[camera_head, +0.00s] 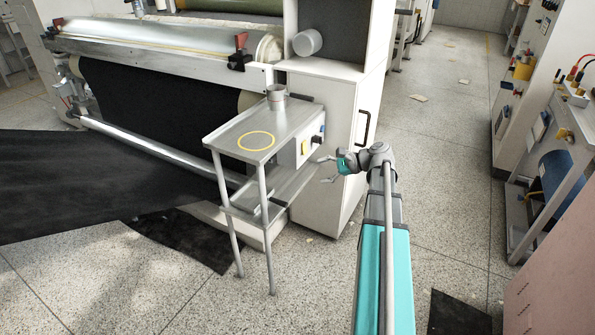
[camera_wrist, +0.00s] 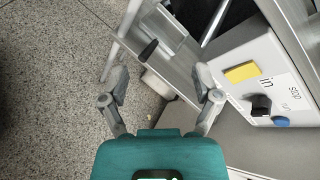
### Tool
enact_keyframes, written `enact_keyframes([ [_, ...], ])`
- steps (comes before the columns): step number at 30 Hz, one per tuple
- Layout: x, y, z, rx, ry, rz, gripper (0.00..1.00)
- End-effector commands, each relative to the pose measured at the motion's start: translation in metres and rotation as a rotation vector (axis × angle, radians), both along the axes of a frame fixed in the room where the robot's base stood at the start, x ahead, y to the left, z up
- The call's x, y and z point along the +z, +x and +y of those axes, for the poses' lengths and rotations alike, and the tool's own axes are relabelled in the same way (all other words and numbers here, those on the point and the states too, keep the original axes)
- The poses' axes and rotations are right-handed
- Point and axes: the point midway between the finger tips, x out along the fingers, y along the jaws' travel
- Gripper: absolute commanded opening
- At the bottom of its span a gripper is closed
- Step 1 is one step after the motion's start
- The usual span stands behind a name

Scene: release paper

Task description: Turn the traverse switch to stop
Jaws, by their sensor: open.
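A light grey control box (camera_head: 296,154) is fixed at the right side of a small metal stand. In the wrist view the box face (camera_wrist: 247,55) shows at the right, with a yellow plate (camera_wrist: 241,72), a black switch knob (camera_wrist: 261,104) and a blue button (camera_wrist: 281,122). Printed words lie beside them; "in" and "stop" can be read, a smaller one is unclear. Which word the knob points to I cannot tell. My gripper (camera_head: 323,170) is open and empty, to the right of and a little below the box. In the wrist view my gripper (camera_wrist: 161,76) is apart from the knob.
A white cabinet (camera_head: 325,115) with a black handle stands close behind my gripper. A large roller machine with black sheet is at left. The floor (camera_head: 440,160) at right is mostly open.

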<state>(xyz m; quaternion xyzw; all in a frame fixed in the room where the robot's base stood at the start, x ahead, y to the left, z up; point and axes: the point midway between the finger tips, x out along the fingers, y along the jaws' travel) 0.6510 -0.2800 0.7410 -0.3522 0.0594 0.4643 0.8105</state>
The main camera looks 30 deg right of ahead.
Motion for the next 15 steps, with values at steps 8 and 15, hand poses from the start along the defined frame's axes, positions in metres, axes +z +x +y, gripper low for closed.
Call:
enact_keyframes([
  [8, 0.012, 0.000, 0.038, 0.093, -0.112, 0.002, 0.81],
  [15, 0.019, -0.003, 0.066, 0.175, -0.209, -0.001, 0.81],
])
